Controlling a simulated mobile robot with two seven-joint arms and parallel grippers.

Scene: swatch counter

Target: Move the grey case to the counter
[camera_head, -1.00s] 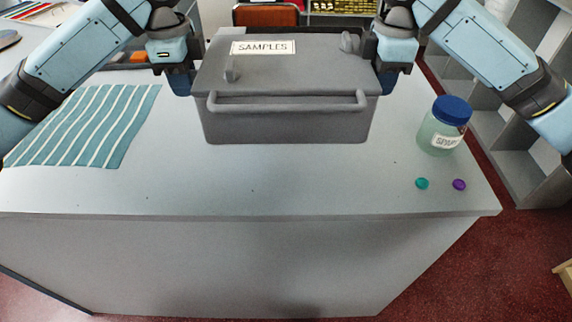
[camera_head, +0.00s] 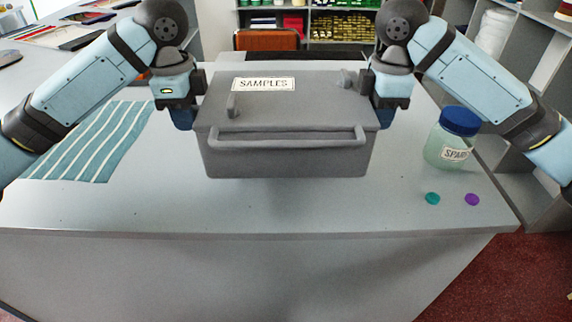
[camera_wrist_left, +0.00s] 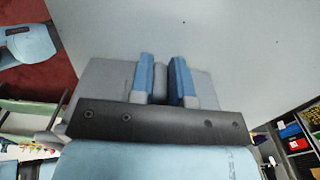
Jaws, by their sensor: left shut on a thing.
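The grey case (camera_head: 285,152), with a lid labelled SAMPLES and a front bar handle, is level over the middle of the counter (camera_head: 260,215). A soft shadow lies below its front; I cannot tell whether its base touches the counter. My left gripper (camera_head: 183,115) is at the case's left side. In the left wrist view its blue fingers (camera_wrist_left: 162,80) are shut on a grey part of the case (camera_wrist_left: 110,85). My right gripper (camera_head: 384,115) is at the case's right side, its fingertips partly hidden, so its grip is unclear.
A striped teal cloth (camera_head: 90,145) lies left of the case. A blue-lidded jar (camera_head: 452,140) stands at the right, with a teal button (camera_head: 432,198) and a purple button (camera_head: 472,199) in front. The counter's front strip is clear. Shelves (camera_head: 340,25) stand behind.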

